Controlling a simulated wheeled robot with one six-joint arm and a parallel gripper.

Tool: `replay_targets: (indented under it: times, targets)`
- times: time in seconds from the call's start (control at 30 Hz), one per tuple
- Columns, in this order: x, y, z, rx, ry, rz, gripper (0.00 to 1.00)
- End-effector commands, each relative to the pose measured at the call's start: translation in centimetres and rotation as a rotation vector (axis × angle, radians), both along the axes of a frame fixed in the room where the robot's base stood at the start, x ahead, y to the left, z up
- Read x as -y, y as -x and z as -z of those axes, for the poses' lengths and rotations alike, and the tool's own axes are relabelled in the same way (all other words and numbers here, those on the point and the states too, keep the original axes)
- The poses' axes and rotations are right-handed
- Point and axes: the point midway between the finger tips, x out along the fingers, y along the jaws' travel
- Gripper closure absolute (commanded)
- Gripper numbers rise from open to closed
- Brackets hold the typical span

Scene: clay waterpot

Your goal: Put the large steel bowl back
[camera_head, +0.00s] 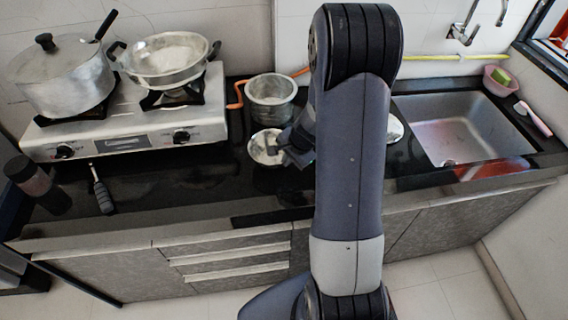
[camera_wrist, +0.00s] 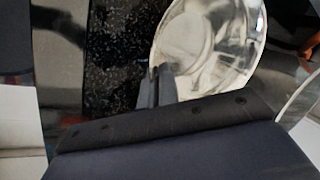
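A shiny round steel bowl (camera_head: 262,148) is on or just above the dark counter, left of my arm in the head view. In the wrist view the bowl (camera_wrist: 205,40) fills the top middle, its inside facing the camera. My gripper (camera_head: 296,148) is at the bowl's right side; in the wrist view its fingers (camera_wrist: 158,85) are close together, with the bowl's near rim between them. Part of the rim is hidden behind the fingers. I cannot tell whether the bowl touches the counter.
A deep steel pot (camera_head: 271,100) stands behind the bowl. A gas stove (camera_head: 125,140) with a lidded pot (camera_head: 62,80) and a two-handled pan (camera_head: 168,62) is left. A sink (camera_head: 465,130) is right. Another round metal piece (camera_head: 394,129) is partly hidden by my arm.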

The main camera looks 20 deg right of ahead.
Motion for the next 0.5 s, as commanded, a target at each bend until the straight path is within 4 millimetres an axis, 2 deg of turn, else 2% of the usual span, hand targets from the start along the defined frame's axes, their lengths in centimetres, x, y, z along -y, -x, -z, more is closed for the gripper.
replay_targets:
  times: [0.03, 0.1, 0.5]
  targets:
    - [-0.01, 0.04, 0.98, -0.003, -0.002, 0.001, 1.00]
    - [0.02, 0.01, 1.45, -0.001, 0.000, 0.002, 1.00]
    - [0.02, -0.02, 1.96, 0.000, 0.001, 0.000, 1.00]
